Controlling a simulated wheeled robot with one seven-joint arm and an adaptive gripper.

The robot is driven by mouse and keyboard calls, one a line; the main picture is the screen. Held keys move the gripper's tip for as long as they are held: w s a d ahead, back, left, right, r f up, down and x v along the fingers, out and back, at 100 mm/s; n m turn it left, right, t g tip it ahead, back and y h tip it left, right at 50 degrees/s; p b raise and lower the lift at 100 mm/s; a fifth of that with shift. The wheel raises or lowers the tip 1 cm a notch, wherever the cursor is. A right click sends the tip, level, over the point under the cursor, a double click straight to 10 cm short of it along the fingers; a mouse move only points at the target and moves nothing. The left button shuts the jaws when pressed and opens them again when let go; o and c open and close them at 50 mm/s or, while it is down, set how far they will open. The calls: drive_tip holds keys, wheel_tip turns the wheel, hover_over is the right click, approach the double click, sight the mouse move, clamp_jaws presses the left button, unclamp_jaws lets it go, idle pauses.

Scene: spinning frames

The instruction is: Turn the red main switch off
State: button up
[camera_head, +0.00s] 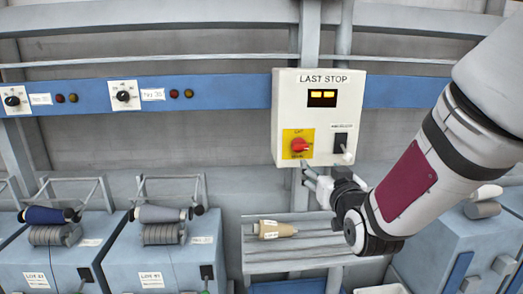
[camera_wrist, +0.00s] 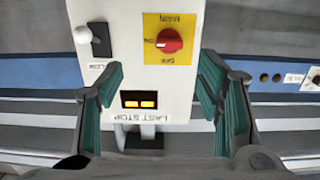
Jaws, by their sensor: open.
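The red main switch (camera_head: 299,145) is a rotary knob on a yellow plate (camera_head: 288,154), low on the left of a white box marked LAST STOP. In the wrist view, which is upside down, the red knob (camera_wrist: 170,41) lies roughly level, its pale mark toward the small label on the picture's left. A label that seems to read OFF is below it there. My gripper (camera_head: 309,178) is just below and right of the knob in the head view, apart from it. In the wrist view my gripper (camera_wrist: 160,82) is open and empty, its teal fingers wide apart.
The white box (camera_head: 285,100) has a lit yellow display (camera_head: 322,97) and a black lever switch with a white ball (camera_head: 346,153) right of the knob. A spool (camera_head: 277,229) lies on a slatted shelf below. Blue winding machines (camera_head: 150,258) stand at left.

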sight(301, 147)
drive_tip(key=shift+t, duration=0.4)
drive_tip(key=w+b, duration=0.2)
drive_tip(key=w, duration=0.2)
drive_tip(key=w+a+b, duration=0.1)
drive_tip(key=w+b, duration=0.1)
drive_tip(key=w, duration=0.3)
drive_tip(key=w+b, duration=0.2)
drive_tip(key=w, duration=0.2)
drive_tip(key=shift+w+a+r, duration=0.25)
drive_tip(key=shift+a, duration=0.1)
drive_tip(key=shift+c, duration=0.6)
drive_tip(key=c, duration=1)
